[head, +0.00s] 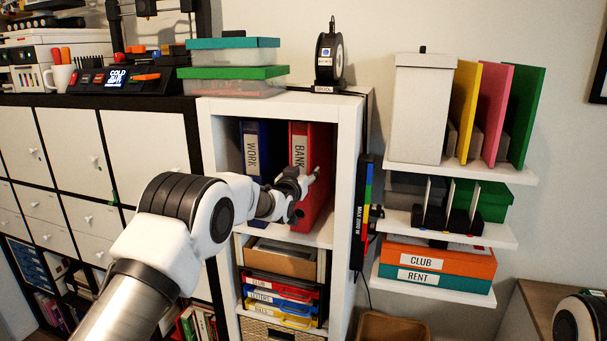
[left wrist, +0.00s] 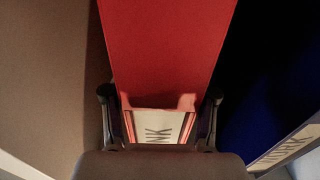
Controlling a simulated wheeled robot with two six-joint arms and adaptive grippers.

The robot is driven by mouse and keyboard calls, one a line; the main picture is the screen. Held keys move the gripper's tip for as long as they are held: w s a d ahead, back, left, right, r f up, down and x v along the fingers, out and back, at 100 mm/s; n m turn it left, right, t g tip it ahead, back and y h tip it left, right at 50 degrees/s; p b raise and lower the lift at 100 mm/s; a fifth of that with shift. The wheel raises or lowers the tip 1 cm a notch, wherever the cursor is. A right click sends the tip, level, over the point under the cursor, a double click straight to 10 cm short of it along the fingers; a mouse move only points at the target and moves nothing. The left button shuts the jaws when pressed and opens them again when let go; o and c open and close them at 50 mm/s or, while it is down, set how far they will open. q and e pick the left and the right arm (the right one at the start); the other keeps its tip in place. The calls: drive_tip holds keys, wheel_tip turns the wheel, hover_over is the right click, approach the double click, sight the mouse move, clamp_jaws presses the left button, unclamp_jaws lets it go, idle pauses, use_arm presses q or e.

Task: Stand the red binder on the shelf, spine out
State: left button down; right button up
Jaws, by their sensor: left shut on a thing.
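The red binder (head: 318,155), labelled BANK, stands upright in the upper compartment of the white shelf (head: 351,150), with its spine facing out. My left gripper (head: 301,188) is at the lower part of its spine and shut on it. In the left wrist view, the two fingers lie on either side of the red binder (left wrist: 165,50), and part of its label shows between them. The blue binder (head: 255,135), labelled WORK, stands to its left with a gap between them; it also shows at the right of the left wrist view (left wrist: 262,110). My right gripper is out of view.
Clear boxes with teal and green lids (head: 235,73) and a black spool (head: 330,55) stand on the shelf top. Below are trays (head: 280,290). A black power strip (head: 362,210) hangs on the right side. Wall shelves (head: 450,230) hold boxes and folders.

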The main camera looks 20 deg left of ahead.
use_arm(q)
drive_tip(key=shift+r, duration=0.25)
drive_tip(key=shift+c, duration=1.2)
unclamp_jaws()
drive_tip(key=shift+s, duration=0.1)
drive_tip(key=shift+f, duration=0.25)
drive_tip(key=s, duration=1.2)
drive_tip(key=s+a+f+g+b, duration=0.1)
drive_tip(key=s+f+g, duration=0.15)
drive_tip(key=f, duration=0.95)
drive_tip(key=s+f+g+b, duration=0.2)
drive_tip(key=s+f, duration=0.1)
drive_tip(key=f, duration=0.9)
drive_tip(key=s+f+g+b, duration=0.1)
drive_tip(key=s+f+g, duration=0.4)
drive_tip(key=s+f, duration=1.15)
drive_tip(key=s+f+g+b, duration=0.1)
drive_tip(key=s+f+g, duration=0.3)
drive_tip(key=s, duration=0.5)
drive_tip(key=s+f+g, duration=0.1)
drive_tip(key=s+f, duration=0.6)
drive_tip(key=s, duration=0.3)
drive_tip(key=s+r+g, duration=0.2)
drive_tip(key=s+g, duration=0.1)
drive_tip(key=s, duration=0.7)
drive_tip(key=shift+s+a+n+y, duration=0.3)
drive_tip(key=shift+a+n, duration=0.05)
drive_tip(key=shift+n, duration=0.05)
